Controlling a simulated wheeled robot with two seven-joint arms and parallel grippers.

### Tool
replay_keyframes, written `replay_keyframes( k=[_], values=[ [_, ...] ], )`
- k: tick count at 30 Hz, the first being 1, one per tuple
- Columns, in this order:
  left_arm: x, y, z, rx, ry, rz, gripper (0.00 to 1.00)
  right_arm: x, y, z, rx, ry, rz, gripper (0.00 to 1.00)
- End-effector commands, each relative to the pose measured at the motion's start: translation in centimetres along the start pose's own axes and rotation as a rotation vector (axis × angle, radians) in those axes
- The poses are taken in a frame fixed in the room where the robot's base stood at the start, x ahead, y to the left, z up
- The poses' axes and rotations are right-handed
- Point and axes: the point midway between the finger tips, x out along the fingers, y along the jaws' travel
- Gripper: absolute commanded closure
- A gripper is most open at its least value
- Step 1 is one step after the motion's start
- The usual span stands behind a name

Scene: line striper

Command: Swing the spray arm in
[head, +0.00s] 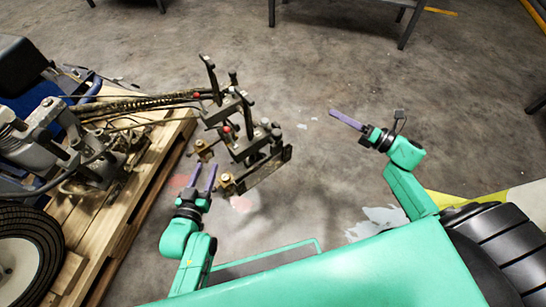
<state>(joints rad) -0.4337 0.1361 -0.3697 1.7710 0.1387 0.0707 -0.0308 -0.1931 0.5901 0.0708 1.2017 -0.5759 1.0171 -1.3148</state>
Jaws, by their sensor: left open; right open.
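The line striper (75,150) stands on a wooden pallet at the left of the head view. Its dark spray arm (245,130) sticks out to the right past the pallet edge, with upright levers, red knobs and brass-coloured fittings. My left gripper (203,177) is open, fingers pointing up the picture, close to the lower left of the spray arm's brass fittings. I cannot tell whether it touches them. My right gripper (347,120) is over bare floor to the right of the spray arm, apart from it; its fingers look nearly lined up from this angle.
The wooden pallet (160,165) and a striper wheel (25,255) fill the left side. Dark metal legs of a bench (411,25) stand at the top. The concrete floor right of the spray arm is clear. Yellow floor marking (470,198) lies at the right.

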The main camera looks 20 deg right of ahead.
Motion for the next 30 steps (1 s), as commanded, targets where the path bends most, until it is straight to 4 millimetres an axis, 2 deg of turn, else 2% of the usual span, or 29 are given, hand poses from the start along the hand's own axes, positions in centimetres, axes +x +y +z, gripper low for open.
replay_keyframes(
  k=[1, 6, 9, 13, 17, 23, 30],
  values=[
    [1.1, 0.1, 2.3, -0.010, 0.078, 0.016, 0.51, 0.3, -1.7, -2.9, -0.145, 0.043, 0.083, 0.48],
    [1.1, 1.5, -0.9, -0.051, 0.318, 0.066, 0.51, -0.1, 0.7, -6.8, -0.599, 0.177, 0.367, 0.48],
    [0.5, 2.0, -2.6, -0.066, 0.393, 0.082, 0.51, -0.6, 1.9, -8.0, -0.742, 0.218, 0.465, 0.48],
    [0.1, 2.3, -4.5, -0.069, 0.434, 0.088, 0.51, -0.6, 2.9, -8.0, -0.792, 0.231, 0.504, 0.48],
    [0.0, 2.2, -6.7, -0.055, 0.489, 0.090, 0.51, 0.9, 3.6, -8.6, -0.789, 0.229, 0.503, 0.48],
    [-0.6, 2.2, -11.9, -0.016, 0.644, 0.098, 0.51, 4.4, 4.9, -10.0, -0.787, 0.226, 0.501, 0.48],
    [-2.6, 2.5, -18.1, 0.031, 0.839, 0.109, 0.51, 8.2, 6.3, -11.7, -0.785, 0.227, 0.500, 0.48]
  ],
)
